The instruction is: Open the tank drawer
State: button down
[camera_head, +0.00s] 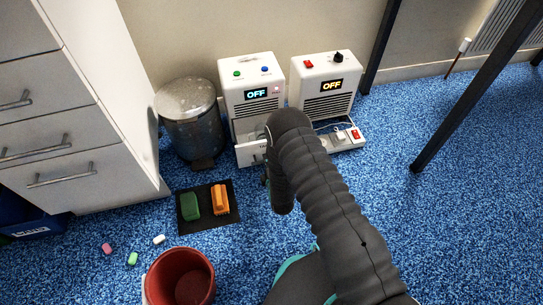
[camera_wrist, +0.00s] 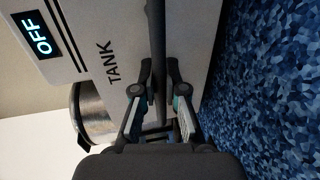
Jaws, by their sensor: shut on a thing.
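The tank drawer (camera_head: 250,152) is the low white front of the left white machine (camera_head: 252,88), whose display reads OFF. In the head view the drawer front seems to stand out from the machine's body, with my arm covering its right part. In the wrist view the drawer front (camera_wrist: 112,85) carries the word TANK, and a dark handle bar (camera_wrist: 157,30) runs along it. My gripper (camera_wrist: 158,78) is shut on the handle, one finger on each side. In the head view my arm hides most of the gripper and the handle.
A metal bin (camera_head: 190,118) stands close left of the machine. A black mat (camera_head: 208,222) with two blocks and a red bucket (camera_head: 181,276) lie in front. Blue floor at right is clear around a dark table leg (camera_head: 460,100).

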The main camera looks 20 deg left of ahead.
jog(key=c, duration=1.2)
grip_release()
jog(key=v, duration=1.2)
